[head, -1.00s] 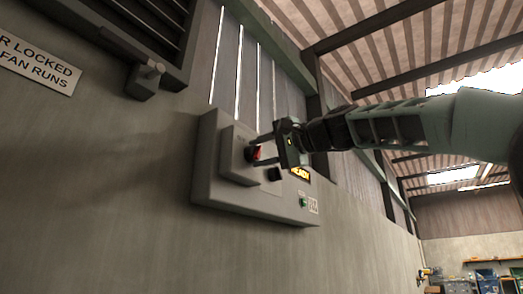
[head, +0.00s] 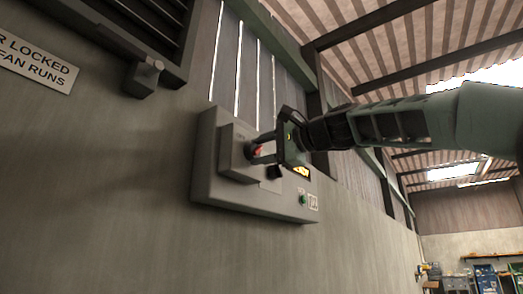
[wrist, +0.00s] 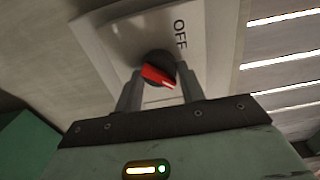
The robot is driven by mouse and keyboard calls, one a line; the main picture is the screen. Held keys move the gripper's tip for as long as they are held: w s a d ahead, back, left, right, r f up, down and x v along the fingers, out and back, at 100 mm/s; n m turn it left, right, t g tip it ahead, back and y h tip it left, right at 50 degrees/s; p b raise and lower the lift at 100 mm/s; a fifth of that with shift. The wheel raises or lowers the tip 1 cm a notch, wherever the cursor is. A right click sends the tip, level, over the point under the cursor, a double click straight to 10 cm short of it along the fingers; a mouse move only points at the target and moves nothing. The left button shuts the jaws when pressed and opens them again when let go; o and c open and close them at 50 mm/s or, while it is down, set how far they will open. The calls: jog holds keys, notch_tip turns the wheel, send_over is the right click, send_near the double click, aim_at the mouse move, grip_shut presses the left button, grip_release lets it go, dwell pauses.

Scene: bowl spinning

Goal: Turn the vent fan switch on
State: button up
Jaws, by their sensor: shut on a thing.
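The vent fan switch is a dark rotary knob with a red handle (head: 256,151) on a grey control box (head: 205,180) fixed to the wall. In the wrist view the red handle (wrist: 158,76) has a white pointer line, and the word OFF is printed on the plate above and to its right. My gripper (head: 259,149) reaches in from the right, its fingers on either side of the knob. In the wrist view my gripper (wrist: 160,85) is shut on the knob, which lies between the fingertips. The fingers hide part of the plate.
A dark louvred vent with a latch (head: 144,77) and a sign (head: 35,60) are at upper left. Bare wall lies below.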

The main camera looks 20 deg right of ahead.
jog(key=o, duration=1)
jog(key=shift+c, duration=0.2)
jog(key=b+v, duration=0.7)
jog(key=v, duration=1)
jog(key=shift+s, duration=0.2)
jog(key=shift+d, duration=0.15)
